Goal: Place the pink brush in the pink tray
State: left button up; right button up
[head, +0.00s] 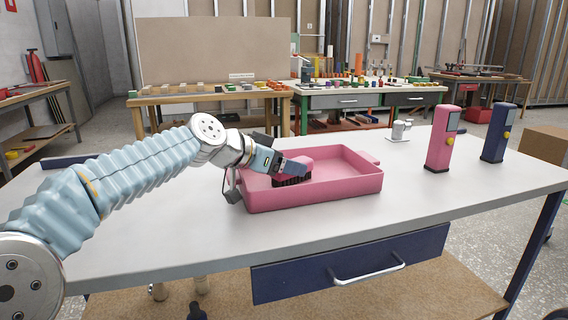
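The pink tray (335,197) sits on the white table top near its middle. The pink brush (300,162), with dark bristles facing down, is in the left part of the tray's opening. I cannot tell whether the bristles touch the tray floor. My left gripper (294,169) reaches in from the left over the tray's left wall, with its blue finger against the brush. It appears shut on the brush; the far finger is hidden. My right gripper is not in view.
A pink dispenser (440,140) and a dark blue dispenser (498,134) stand at the right of the table. A blue drawer (350,266) with a metal handle is under the front edge. The table between tray and dispensers is clear.

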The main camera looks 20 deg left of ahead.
pick_arm(q)
jog(key=shift+r, duration=0.1)
jog(key=shift+r, duration=0.2)
jog(key=b+v, duration=0.1)
jog(key=v, duration=1.1)
jog(key=shift+f, duration=0.15)
